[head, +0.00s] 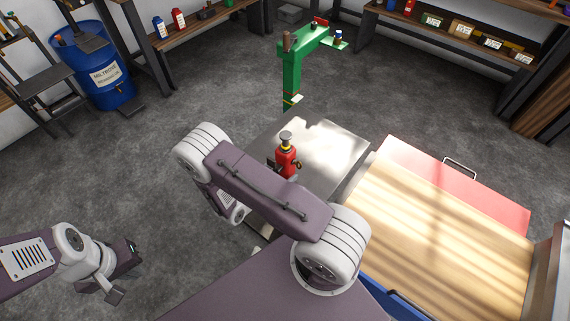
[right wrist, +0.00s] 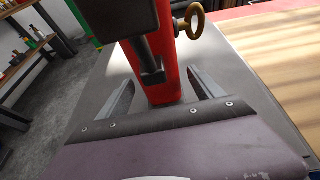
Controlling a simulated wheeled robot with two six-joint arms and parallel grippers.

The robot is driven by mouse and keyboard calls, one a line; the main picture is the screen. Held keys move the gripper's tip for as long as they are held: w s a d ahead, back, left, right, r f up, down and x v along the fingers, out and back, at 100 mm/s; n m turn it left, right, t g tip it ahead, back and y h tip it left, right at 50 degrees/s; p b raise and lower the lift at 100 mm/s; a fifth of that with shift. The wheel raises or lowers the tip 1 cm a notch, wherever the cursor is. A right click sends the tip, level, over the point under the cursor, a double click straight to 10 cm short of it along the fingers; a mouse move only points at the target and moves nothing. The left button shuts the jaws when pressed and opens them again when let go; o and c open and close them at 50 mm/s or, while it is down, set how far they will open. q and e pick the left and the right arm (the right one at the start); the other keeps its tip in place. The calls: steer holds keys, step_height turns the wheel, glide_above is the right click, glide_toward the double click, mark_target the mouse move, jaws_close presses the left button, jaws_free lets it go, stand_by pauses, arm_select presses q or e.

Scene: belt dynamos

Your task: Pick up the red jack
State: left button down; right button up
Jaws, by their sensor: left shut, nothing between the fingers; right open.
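The red jack (head: 286,161) stands upright on a grey metal-topped table (head: 335,150). It has a dark top knob and a yellow band. In the right wrist view the jack's red body (right wrist: 158,75) rises between the fingers of my right gripper (right wrist: 163,92), which is open with one finger on each side. A brass ring-shaped part (right wrist: 189,20) sticks out at its upper right. I cannot tell whether the fingers touch it. In the head view my right arm hides the jack's lower part and the right gripper. My left gripper (head: 126,272) is shut and empty, over the floor at lower left.
A green post stand (head: 291,75) rises behind the table. A wooden-topped surface with a red edge (head: 440,220) lies to the right. A blue barrel (head: 100,75) stands at back left. Shelves with bottles and boxes line the back. Grey floor is free at left.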

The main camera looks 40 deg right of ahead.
mark_target(285, 169)
steer(key=x, duration=0.3)
steer(key=shift+d+f, duration=0.1)
steer(key=shift+f, duration=0.05)
steer(key=shift+c, duration=0.3)
steer(key=shift+s, duration=0.1)
steer(key=c, duration=0.5)
jaws_close()
steer(key=shift+r, duration=0.2)
